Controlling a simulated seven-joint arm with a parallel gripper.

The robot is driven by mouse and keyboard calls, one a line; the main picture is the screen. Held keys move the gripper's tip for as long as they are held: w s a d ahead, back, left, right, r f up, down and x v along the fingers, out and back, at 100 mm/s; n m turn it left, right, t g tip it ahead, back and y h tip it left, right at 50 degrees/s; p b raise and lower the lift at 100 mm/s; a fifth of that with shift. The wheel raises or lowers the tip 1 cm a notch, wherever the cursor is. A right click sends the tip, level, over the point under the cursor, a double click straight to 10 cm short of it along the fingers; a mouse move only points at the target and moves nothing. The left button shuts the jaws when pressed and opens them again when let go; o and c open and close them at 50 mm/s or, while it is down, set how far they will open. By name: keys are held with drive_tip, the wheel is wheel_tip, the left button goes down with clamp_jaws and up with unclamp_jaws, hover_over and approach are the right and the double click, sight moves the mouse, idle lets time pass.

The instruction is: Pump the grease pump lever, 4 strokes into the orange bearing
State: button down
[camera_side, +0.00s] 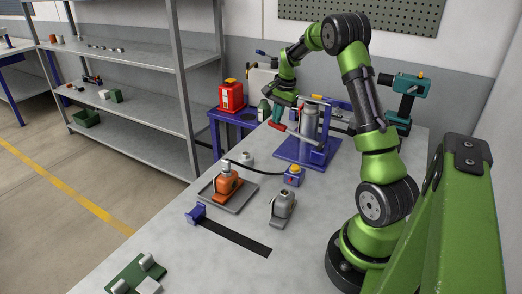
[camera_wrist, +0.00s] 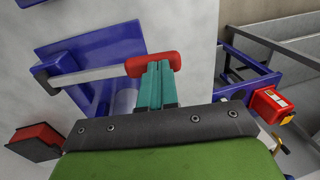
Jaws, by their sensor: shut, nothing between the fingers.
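The grease pump stands on a blue base plate (camera_side: 290,152) on the bench, with a grey cylinder (camera_side: 309,122). Its lever is a grey bar (camera_wrist: 95,77) ending in a red grip (camera_wrist: 153,63); the red grip (camera_side: 277,126) also shows in the side view, at the lever's left end. My gripper (camera_side: 277,116) is shut and empty, its teal fingertips (camera_wrist: 157,66) at the red grip. They overlap it in the wrist view; I cannot tell whether they touch it. The orange bearing (camera_side: 228,187) sits on a grey tray (camera_side: 239,203), with a black hose near its top.
A grey bearing (camera_side: 283,207) stands right of the tray. A blue box with a yellow top (camera_side: 293,177) lies between it and the pump. A red container (camera_side: 231,96) stands on a blue side stand, and a teal drill (camera_side: 406,95) at the back right.

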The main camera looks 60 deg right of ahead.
sight(274, 127)
drive_tip(key=shift+w+f+g, duration=0.2)
drive_tip(key=shift+f+g, duration=0.1)
drive_tip(key=shift+f, duration=0.2)
drive_tip(key=shift+w+f+g, duration=0.15)
drive_tip(key=shift+f+g, duration=0.15)
drive_tip(key=shift+f, duration=0.2)
drive_tip(key=shift+w+f, duration=0.2)
drive_tip(key=shift+f, duration=0.9)
wheel_tip(274, 127, up, 15)
drive_tip(key=shift+w, duration=0.15)
